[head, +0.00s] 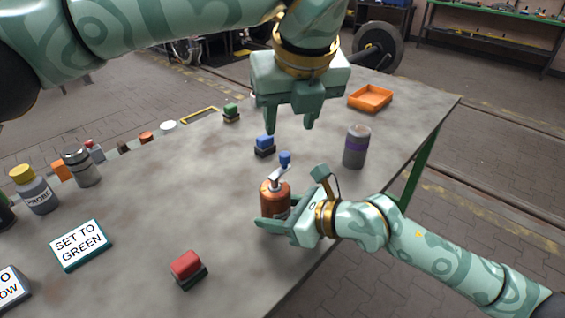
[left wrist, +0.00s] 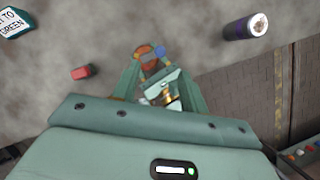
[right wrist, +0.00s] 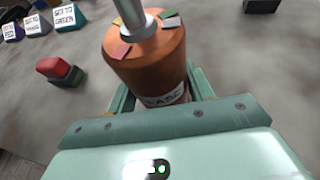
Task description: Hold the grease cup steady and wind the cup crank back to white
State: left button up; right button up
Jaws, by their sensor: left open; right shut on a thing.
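The grease cup (head: 275,196) is an orange-brown cylinder standing upright on the table. My right gripper (head: 284,222) is shut around its body; the right wrist view shows the cup (right wrist: 148,65) between the fingers. The cup's top carries several coloured patches, a white one among them. A grey crank (head: 279,172) rises from the top and ends in a blue knob (head: 285,158), which leans to the right in the head view. My left gripper (head: 290,124) is open and empty above the cup, pointing down. In the left wrist view the blue knob (left wrist: 161,51) shows near its fingertips.
A purple-banded can (head: 356,148) stands right of the cup. Blue (head: 265,143), green (head: 231,110) and red (head: 186,265) blocks sit around it. A "SET TO GREEN" card (head: 79,244), bottles and an orange tray (head: 370,97) are farther off. The table's right edge is near.

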dwell(0.3)
jog(key=o, duration=1.1)
jog(key=shift+d, duration=0.1)
